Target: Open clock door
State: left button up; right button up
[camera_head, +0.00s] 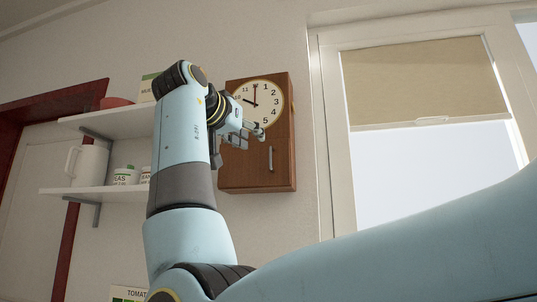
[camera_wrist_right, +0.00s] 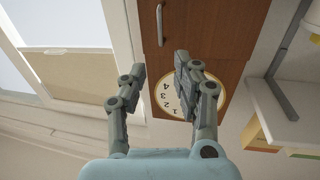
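The wooden wall clock (camera_head: 283,120) hangs on the wall in the head view, with a round white dial (camera_head: 269,95) above a vertical metal handle (camera_head: 271,158). Its door looks shut. My right gripper (camera_head: 250,136) is in front of the clock, just left of and above the handle, and hides part of the dial and front. In the right wrist view the clock (camera_wrist_right: 225,35) appears upside down. The handle (camera_wrist_right: 160,24) lies beyond my open, empty right fingers (camera_wrist_right: 158,66), apart from them. My left gripper is not in view.
A window with a tan blind (camera_head: 425,80) is on the right. The wall below the clock is bare.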

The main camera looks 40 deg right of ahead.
aim_at(270, 151)
jog(key=p+x, duration=0.3)
jog(key=x, duration=0.6)
jog(key=shift+w+d, duration=0.1)
jog(key=shift+d, duration=0.1)
jog(key=shift+w+d, duration=0.35)
jog(key=shift+d, duration=0.15)
jog(key=shift+a+f, duration=0.1)
grip_shut()
